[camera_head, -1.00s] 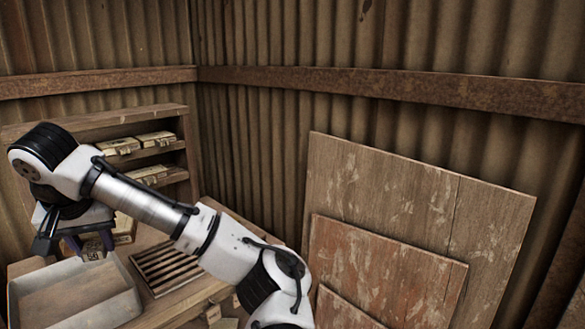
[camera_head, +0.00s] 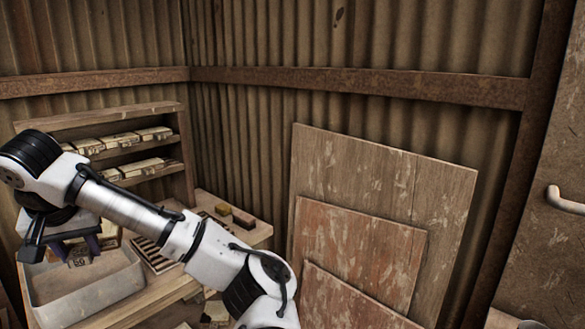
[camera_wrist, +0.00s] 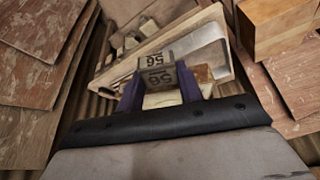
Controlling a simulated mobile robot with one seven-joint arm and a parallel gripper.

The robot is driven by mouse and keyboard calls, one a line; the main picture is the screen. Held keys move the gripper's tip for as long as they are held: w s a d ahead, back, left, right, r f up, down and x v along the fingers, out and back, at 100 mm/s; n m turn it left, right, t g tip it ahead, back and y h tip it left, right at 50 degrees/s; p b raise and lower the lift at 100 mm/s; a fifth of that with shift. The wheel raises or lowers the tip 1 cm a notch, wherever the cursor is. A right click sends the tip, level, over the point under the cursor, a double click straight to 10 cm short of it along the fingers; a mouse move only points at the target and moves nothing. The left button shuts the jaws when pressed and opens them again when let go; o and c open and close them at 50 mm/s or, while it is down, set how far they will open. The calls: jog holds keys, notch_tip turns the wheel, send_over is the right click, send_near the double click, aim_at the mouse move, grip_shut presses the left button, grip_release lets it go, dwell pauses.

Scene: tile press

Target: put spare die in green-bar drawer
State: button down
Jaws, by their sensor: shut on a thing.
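My gripper (camera_head: 78,250) is at the left in the head view, above or near the grey tray. In the wrist view my gripper (camera_wrist: 160,90) has its purple fingers shut on a small block-like die (camera_wrist: 156,70). The die is tan-grey with a dark "56" on its faces. It also shows small between the fingers in the head view (camera_head: 79,262). Beyond it in the wrist view is an open wooden box or drawer (camera_wrist: 222,22) holding several blocks and a pale grey strip. I cannot make out a green bar on any drawer.
A grey tray (camera_head: 95,301) stands on the wooden bench (camera_head: 262,232), beside a slotted rack (camera_head: 160,262). Shelves (camera_head: 105,122) hold several boxed dies. Wood panels (camera_head: 420,200) lean right.

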jog(key=w+d+f+b, duration=0.1)
jog(key=w+f+b, duration=0.1)
jog(key=w+f, duration=0.5)
jog(key=w+d+f+b, duration=0.15)
jog(key=w+f, duration=0.25)
jog(key=f, duration=0.7)
jog(key=w+d+f+m+h+b, duration=0.1)
jog(key=w+d+f, duration=0.1)
jog(key=d+f, duration=0.5)
jog(key=w+d+f+m+b, duration=0.1)
jog(key=w+d+f, duration=0.2)
jog(key=f, duration=0.7)
jog(key=s+d+f+m+b, duration=0.1)
jog(key=s+d+f, duration=0.1)
jog(key=d+f, duration=0.55)
jog(key=s+d+f+m+b, duration=0.15)
jog(key=d+f, duration=0.35)
jog(key=f, duration=0.6)
jog(key=s+d+f+m+h+b, duration=0.1)
jog(key=s+d+f, duration=0.9)
jog(key=d+f, duration=0.4)
jog(key=shift+d+f+t, duration=0.2)
jog(key=shift+d+t, duration=0.05)
jog(key=shift+t, duration=0.05)
